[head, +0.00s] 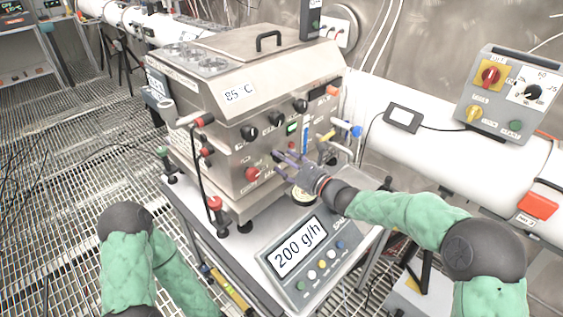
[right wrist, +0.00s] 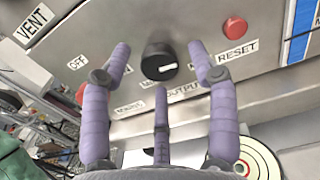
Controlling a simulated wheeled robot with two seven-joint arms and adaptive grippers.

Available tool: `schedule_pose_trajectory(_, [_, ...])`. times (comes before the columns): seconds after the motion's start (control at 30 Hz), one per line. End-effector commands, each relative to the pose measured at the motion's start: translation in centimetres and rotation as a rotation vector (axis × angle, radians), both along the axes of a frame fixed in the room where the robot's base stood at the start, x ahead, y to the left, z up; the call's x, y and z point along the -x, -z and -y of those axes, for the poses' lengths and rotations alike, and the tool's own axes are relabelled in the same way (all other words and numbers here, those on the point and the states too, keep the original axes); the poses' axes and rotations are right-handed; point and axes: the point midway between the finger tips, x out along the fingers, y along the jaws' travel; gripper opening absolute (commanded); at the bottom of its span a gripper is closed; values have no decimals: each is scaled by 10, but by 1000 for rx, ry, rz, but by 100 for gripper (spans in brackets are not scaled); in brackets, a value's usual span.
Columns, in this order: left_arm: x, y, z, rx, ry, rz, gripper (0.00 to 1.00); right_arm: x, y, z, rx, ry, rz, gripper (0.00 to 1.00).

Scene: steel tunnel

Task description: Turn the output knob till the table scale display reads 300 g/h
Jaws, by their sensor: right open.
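The output knob (right wrist: 158,63) is a black round knob with a white pointer line toward the right, above a partly covered "OUTPUT" label. My right gripper (right wrist: 159,50) is open in the right wrist view. Two purple fingers stand either side of the knob with gaps, and the third is below it. In the head view my right gripper (head: 287,161) is at the lower front panel of the steel machine (head: 235,95), where its fingers make the knob hard to see. The table scale display (head: 298,246) reads 200 g/h. My left gripper is out of view.
A red button (right wrist: 235,28) with a "RESET" label sits right of the knob. A round dish (right wrist: 257,160) is below right. Several black knobs line the machine's upper panel. A grey control box (head: 517,92) stands on the white pipe (head: 450,150) at right.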

Motion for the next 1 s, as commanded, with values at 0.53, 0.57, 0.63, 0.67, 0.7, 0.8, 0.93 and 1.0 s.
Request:
schedule_pose_trajectory(0.53, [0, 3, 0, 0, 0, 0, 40, -10, 0, -10, -1, 0, -1, 43])
schedule_pose_trajectory(0.57, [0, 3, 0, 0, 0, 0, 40, -10, 0, -10, -1, 0, -1, 35])
schedule_pose_trajectory(0.63, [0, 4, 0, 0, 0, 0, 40, -10, 0, -10, -1, 0, -1, 15])
schedule_pose_trajectory(0.67, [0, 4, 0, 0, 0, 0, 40, -10, 0, -10, -1, 0, -1, 6])
schedule_pose_trajectory(0.7, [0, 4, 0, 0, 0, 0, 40, -10, 0, -10, -1, 0, -1, 4])
schedule_pose_trajectory(0.8, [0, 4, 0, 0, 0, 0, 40, -10, 0, -10, 0, 0, 0, 4])
schedule_pose_trajectory(0.93, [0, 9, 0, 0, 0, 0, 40, -10, 1, -10, 19, 0, 22, 4])
schedule_pose_trajectory(1.0, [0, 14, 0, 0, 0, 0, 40, -10, 1, -10, 42, 0, 47, 4])
